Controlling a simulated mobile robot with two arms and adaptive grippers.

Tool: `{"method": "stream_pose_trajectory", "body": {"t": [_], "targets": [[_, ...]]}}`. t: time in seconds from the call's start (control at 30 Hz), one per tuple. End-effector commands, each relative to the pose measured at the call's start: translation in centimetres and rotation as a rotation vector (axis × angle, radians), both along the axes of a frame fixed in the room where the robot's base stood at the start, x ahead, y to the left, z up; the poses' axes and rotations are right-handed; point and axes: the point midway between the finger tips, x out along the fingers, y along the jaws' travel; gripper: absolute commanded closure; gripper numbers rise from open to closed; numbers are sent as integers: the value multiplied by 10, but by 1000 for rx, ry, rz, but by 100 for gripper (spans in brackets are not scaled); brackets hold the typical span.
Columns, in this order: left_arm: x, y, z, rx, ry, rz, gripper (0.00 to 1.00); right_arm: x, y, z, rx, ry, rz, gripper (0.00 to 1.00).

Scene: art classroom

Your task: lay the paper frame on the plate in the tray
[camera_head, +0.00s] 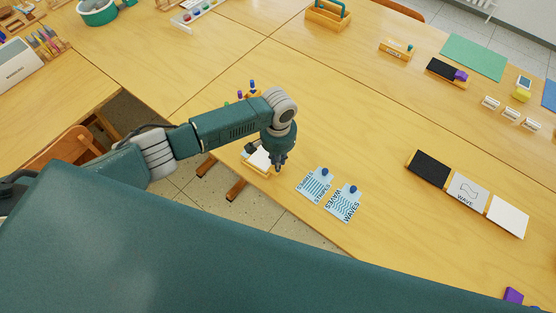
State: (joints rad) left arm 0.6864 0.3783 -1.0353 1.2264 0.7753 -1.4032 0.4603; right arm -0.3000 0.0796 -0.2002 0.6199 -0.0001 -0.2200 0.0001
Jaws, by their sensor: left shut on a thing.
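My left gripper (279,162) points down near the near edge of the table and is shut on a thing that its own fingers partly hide. A white flat thing (259,160) with a tan edge shows beside the fingers; I cannot tell for sure whether it is the paper frame. The long tray (412,169) lies at the right, with a black square (432,166), a grey plate marked WAVE (467,191) and a white square (508,216) in a row. The plate's top is uncovered. My right gripper is out of view.
Two blue cards marked STRIPES (315,186) and WAVES (343,203) lie between the left gripper and the tray. A green mat (473,57) and a wooden caddy (327,16) lie farther back. The middle of the table is clear.

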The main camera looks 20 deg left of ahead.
Motion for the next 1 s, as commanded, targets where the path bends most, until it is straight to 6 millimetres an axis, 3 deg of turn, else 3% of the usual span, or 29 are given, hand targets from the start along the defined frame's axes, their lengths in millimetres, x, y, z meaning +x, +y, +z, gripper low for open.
{"method": "stream_pose_trajectory", "body": {"t": [0.67,0.7,0.8,1.0], "targets": [[0,0,0,0,0,0,100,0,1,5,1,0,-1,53],[0,0,0,0,0,0,80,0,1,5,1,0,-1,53],[0,0,0,0,0,0,62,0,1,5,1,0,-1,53],[0,0,0,0,0,0,62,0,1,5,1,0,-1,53]]}}
